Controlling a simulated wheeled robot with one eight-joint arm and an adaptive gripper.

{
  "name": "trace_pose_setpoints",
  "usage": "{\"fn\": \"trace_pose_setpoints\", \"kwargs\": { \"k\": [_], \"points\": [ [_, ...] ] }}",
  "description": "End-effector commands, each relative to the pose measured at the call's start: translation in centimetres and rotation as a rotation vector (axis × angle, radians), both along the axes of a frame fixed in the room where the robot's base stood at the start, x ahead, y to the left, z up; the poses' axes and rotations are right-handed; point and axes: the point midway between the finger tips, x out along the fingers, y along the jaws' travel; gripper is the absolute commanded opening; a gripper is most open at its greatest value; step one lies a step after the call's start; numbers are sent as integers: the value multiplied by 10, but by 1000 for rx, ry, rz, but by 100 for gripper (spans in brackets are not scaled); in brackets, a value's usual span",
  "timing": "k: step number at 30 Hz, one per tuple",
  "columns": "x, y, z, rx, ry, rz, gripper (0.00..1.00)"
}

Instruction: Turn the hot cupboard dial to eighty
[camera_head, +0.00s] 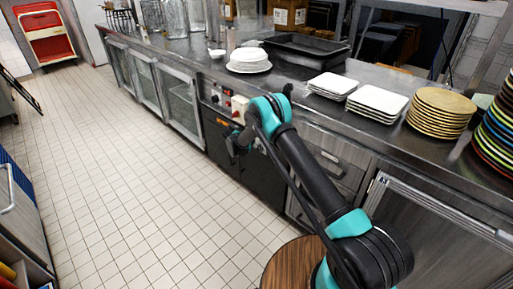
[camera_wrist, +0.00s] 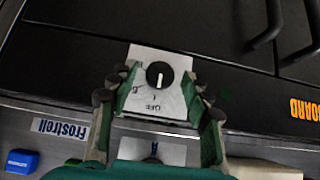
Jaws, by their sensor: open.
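In the wrist view a black round dial (camera_wrist: 159,75) with a pale pointer line sits on a white plate marked OFF. The picture is inverted; the line points down toward the OFF side. My gripper (camera_wrist: 159,86) is open, with one finger at each side of the plate; its fingertips look apart from the knob. In the head view my gripper (camera_head: 238,143) is in front of the counter's control panel (camera_head: 212,97) and hides part of it. The dial cannot be made out there.
Stacked plates (camera_head: 440,108) stand on the counter above my arm. The tiled floor (camera_head: 130,180) is clear at left.

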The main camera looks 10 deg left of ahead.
Motion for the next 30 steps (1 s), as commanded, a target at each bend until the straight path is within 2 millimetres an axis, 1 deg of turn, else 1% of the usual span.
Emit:
{"fn": "trace_pose_setpoints", "kwargs": {
  "k": [7,18,19,25,30],
  "points": [
    [0,0,0,0,0,0,49],
    [0,0,0,0,0,0,3],
    [0,0,0,0,0,0,0],
    [0,-1,0,9,-7,-1,0],
    [-1,-2,0,54,-41,-1,0]
  ]
}}
